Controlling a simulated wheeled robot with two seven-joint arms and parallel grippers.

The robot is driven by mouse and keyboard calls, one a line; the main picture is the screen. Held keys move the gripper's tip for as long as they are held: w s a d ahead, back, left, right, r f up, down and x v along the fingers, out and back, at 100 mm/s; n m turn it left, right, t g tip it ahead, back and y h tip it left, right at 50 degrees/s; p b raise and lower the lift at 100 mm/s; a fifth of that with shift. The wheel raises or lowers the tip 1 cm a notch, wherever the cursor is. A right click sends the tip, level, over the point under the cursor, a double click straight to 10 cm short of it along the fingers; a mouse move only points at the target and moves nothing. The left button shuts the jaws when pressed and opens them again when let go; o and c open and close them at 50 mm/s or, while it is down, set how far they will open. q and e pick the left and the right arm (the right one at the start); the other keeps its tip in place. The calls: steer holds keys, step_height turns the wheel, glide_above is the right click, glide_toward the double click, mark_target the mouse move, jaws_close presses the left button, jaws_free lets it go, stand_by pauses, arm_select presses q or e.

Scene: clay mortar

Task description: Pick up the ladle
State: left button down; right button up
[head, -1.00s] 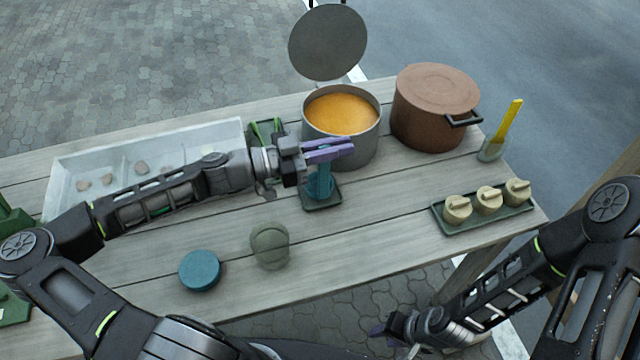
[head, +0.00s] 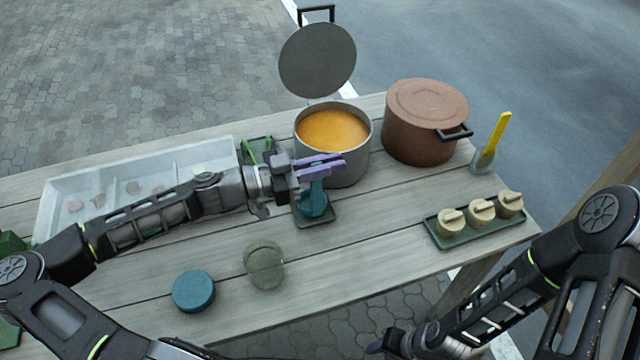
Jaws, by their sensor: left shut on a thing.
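The teal ladle (head: 313,204) stands upright in the head view, its round bowl low over a small dark tray (head: 329,217). I cannot tell whether the bowl touches the tray. My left gripper (head: 320,167) has purple fingers and is shut on the ladle's upright handle, hiding the handle's upper part. My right gripper (head: 376,346) is low at the bottom edge, away from the ladle, and its fingers are too small and dark to read.
A grey pot (head: 345,168) of orange soup stands just behind the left gripper, its lid (head: 317,60) raised. A brown pot (head: 420,135), a yellow-handled utensil (head: 498,135) and a tray (head: 475,237) of beige pieces stand right. A teal disc (head: 193,292) and green round object (head: 264,264) lie in front.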

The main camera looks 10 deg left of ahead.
arm_select(q)
step_height(320, 180, up, 10)
steer(key=shift+b, duration=0.3)
arm_select(e)
steer(key=shift+f, duration=0.45)
stand_by(0.3)
